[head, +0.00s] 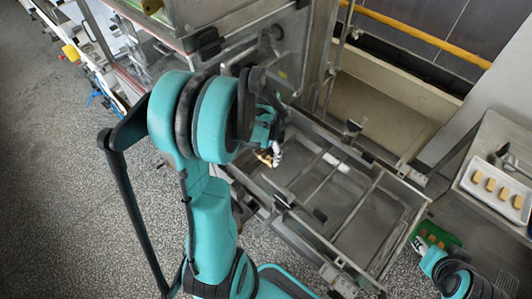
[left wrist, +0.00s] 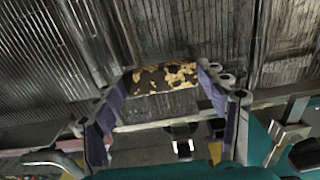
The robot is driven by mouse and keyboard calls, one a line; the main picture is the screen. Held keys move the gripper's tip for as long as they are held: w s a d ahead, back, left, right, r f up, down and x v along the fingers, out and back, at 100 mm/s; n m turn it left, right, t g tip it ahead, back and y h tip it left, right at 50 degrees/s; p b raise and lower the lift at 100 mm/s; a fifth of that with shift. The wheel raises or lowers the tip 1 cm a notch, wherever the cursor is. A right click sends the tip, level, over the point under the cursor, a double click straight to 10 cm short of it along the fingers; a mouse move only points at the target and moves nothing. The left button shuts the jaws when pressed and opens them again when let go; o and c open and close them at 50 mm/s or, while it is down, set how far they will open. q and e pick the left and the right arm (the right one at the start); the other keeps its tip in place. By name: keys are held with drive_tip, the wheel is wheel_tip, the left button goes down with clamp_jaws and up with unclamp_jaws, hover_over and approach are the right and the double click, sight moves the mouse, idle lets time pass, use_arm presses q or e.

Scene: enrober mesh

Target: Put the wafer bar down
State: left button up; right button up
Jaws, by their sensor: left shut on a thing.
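The wafer bar (left wrist: 160,78) is dark brown with patchy pale yellow areas. My left gripper (left wrist: 163,88) is shut on it, with one finger at each end in the left wrist view. In the head view my left gripper (head: 272,150) is over the near left part of the metal mesh frame (head: 340,215), and only a small tan bit of the bar (head: 264,157) shows.
A white tray (head: 482,203) with several tan bars (head: 490,184) stands on the counter at the right. A green item (head: 434,236) lies below it. A steel machine housing (head: 240,40) rises behind my left gripper. A deep basin (head: 380,100) is at the back.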

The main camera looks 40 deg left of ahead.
use_arm(q)
drive_tip(key=shift+f, duration=0.2)
drive_tip(key=o, duration=0.9)
drive_tip(key=shift+r, duration=0.1)
drive_tip(key=shift+c, duration=0.2)
